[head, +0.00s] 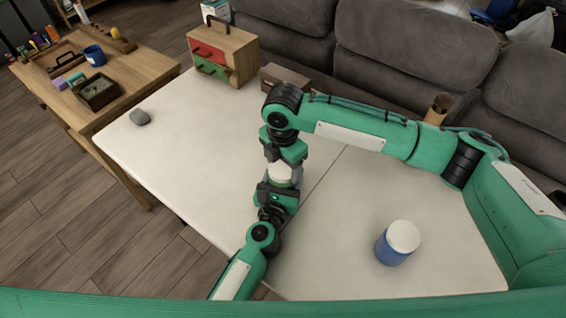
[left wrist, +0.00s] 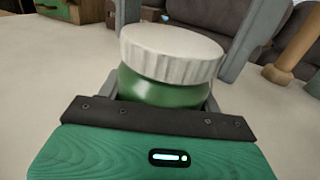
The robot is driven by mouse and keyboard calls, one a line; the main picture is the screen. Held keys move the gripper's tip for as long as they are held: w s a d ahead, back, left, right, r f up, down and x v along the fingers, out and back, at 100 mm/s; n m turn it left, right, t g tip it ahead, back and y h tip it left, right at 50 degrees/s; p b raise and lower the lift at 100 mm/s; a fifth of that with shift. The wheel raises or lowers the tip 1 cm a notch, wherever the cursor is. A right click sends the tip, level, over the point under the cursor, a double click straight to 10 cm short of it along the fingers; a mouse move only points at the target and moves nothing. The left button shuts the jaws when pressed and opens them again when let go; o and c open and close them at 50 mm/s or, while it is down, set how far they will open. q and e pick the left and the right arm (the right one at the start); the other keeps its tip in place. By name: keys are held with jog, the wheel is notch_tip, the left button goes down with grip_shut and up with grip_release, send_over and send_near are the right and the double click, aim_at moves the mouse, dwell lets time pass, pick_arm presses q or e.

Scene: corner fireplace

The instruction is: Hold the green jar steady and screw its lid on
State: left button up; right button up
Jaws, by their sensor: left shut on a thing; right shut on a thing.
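The green jar (left wrist: 160,88) stands between my two grippers, its white ribbed lid (left wrist: 172,52) on top. In the head view the lid (head: 281,172) shows as a pale band and the green body is mostly hidden. My left gripper (head: 278,188) comes from below and is shut around the jar's body. My right gripper (head: 284,160) comes down from above and is shut on the lid. In the left wrist view the lid sits at the jar's mouth and looks slightly tilted; I cannot tell whether the threads are engaged.
A blue jar with a white lid (head: 397,245) stands on the white table (head: 190,130) at right. A grey lump (head: 139,117) lies at left. A drawer box (head: 222,52) and a brown box (head: 283,76) stand at the back. A wooden side table (head: 130,65) adjoins at left; a sofa is behind.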

jog(key=m, duration=1.3)
jog(key=shift+m, duration=0.3)
jog(key=m, duration=0.3)
jog(key=o, duration=1.1)
jog(key=shift+r, duration=2.25)
jog(key=shift+c, duration=0.5)
